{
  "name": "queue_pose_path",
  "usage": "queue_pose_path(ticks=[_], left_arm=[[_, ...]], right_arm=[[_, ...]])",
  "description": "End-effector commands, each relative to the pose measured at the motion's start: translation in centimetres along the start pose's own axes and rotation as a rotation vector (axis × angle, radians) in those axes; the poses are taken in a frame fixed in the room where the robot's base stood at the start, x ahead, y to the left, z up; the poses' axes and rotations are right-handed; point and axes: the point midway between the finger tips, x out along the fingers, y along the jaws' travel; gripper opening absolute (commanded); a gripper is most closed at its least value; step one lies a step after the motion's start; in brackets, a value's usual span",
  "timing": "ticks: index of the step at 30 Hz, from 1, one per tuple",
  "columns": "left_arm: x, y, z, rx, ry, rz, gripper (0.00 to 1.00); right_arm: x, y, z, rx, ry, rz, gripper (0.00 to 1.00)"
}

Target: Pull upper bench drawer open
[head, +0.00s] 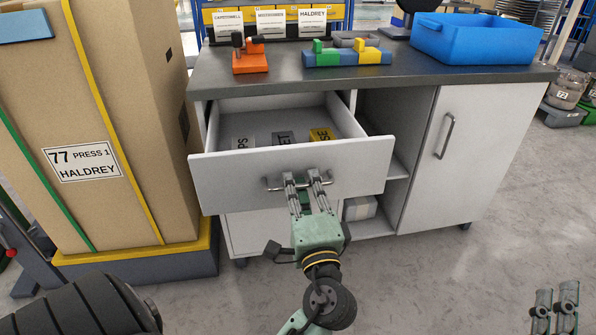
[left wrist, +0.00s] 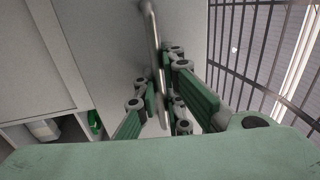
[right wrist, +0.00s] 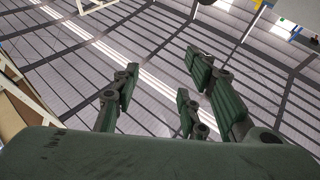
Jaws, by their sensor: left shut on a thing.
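The upper bench drawer (head: 235,183) is a light grey drawer under the dark worktop, and it stands pulled well out. Labelled blocks, one of them yellow (head: 322,135), lie inside it. My left gripper (head: 305,182) is at the bar handle (head: 272,185) on the drawer front, shut on it. In the left wrist view the handle (left wrist: 152,30) runs between the fingers (left wrist: 160,95). My right gripper (head: 556,298) is at the lower right, away from the bench; in the right wrist view its fingers (right wrist: 160,95) are apart with nothing between them.
The worktop (head: 415,68) holds an orange fixture (head: 250,62), a coloured block fixture (head: 347,57) and a blue bin (head: 485,38). A large cardboard box (head: 130,100) stands close at the left. A closed cabinet door (head: 465,150) is at the right. The floor at right front is clear.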

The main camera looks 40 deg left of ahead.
Motion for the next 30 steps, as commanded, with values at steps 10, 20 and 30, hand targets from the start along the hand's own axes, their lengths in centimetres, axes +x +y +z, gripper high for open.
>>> queue_pose_path(ticks=[10, 20, 30], left_arm=[[-3.5, -0.5, 0.0, 0.000, 0.001, 0.002, 0.00], [-4.0, -0.7, 0.0, 0.001, 0.001, 0.002, 0.00], [-3.9, -0.7, 0.0, 0.001, 0.000, 0.001, 0.17]], right_arm=[[-0.3, -0.4, -3.1, 0.007, 0.164, -0.007, 0.40], [-0.3, -0.4, -3.7, 0.008, 0.188, -0.008, 0.40], [-0.3, -0.4, -3.6, 0.008, 0.187, -0.008, 0.40]])
